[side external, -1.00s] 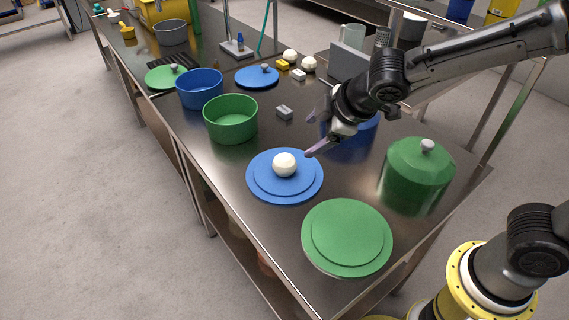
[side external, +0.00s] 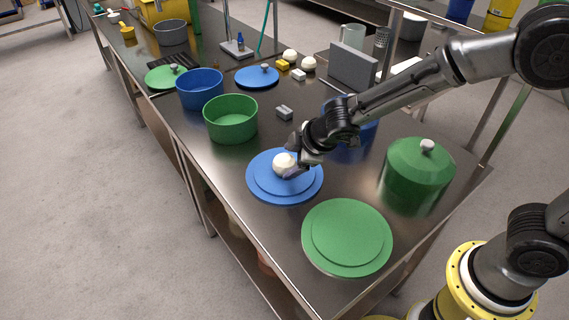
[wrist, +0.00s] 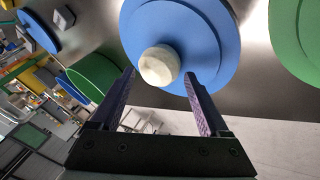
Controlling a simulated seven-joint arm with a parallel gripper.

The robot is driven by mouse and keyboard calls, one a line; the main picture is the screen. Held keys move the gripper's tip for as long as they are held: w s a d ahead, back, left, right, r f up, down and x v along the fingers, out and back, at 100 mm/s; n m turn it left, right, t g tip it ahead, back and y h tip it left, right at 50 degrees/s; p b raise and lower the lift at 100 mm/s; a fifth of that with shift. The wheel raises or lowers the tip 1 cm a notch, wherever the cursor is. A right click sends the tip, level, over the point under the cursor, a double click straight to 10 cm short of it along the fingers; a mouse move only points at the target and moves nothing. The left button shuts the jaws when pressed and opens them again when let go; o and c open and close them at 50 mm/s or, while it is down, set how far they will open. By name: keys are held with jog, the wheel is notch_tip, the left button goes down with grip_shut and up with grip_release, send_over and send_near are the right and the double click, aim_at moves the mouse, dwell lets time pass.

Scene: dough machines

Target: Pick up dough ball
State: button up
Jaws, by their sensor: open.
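A white dough ball (side external: 283,163) sits on a round blue lid (side external: 262,187) on the steel table. My gripper (side external: 291,162) is at the ball, its fingers reaching in from the right, low over the lid. In the wrist view the dough ball (wrist: 159,66) lies just beyond and between the two open fingertips (wrist: 159,76), with the blue lid (wrist: 205,45) behind it. The jaws are open and hold nothing. The side view does not show clearly whether a finger touches the ball.
A green lid (side external: 347,238) lies in front, and a lidded green pot (side external: 418,172) stands to the right. An open green pot (side external: 230,122) and blue pot (side external: 199,91) stand behind. A small grey block (side external: 285,112) lies behind the lid. Two more pale balls (side external: 308,64) are farther back.

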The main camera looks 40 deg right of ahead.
jog(key=shift+x, duration=1.1)
jog(key=c, duration=1.2)
jog(key=shift+r, duration=0.1)
jog(key=shift+c, duration=0.2)
